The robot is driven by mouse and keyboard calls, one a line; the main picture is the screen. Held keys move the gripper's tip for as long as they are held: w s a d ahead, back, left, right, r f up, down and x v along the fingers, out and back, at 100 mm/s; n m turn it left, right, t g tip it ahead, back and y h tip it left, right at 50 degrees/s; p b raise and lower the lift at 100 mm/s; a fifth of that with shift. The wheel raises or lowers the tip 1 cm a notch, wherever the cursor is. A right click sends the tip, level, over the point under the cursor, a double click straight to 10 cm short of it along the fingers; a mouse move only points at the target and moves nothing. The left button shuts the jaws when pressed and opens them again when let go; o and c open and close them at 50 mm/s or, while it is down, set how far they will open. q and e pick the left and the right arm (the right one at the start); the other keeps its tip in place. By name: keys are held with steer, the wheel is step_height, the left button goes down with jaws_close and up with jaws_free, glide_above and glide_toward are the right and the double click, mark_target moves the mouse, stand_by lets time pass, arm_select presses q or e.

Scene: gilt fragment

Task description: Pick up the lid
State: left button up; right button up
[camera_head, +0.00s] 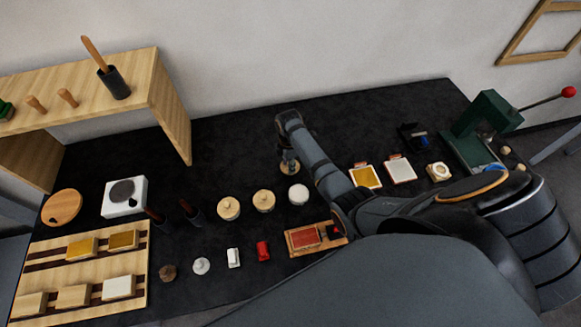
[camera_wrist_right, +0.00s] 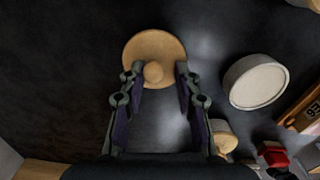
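The fingers stand apart, with a visible gap at the right of the knob. My left gripper is out of view.
Two jars with knobbed wooden lids (camera_head: 229,208) (camera_head: 264,200) stand left of the pale jar. A wooden tray with a red pad (camera_head: 305,237), a red object (camera_head: 263,250) and a green press (camera_head: 482,125) are nearby. The tabletop behind the lid is clear.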

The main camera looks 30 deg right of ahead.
steer(key=shift+s+f, duration=0.2)
steer(key=shift+f, duration=0.2)
steer(key=shift+c, duration=0.2)
steer(key=shift+r, duration=0.1)
steer(key=shift+c, duration=0.2)
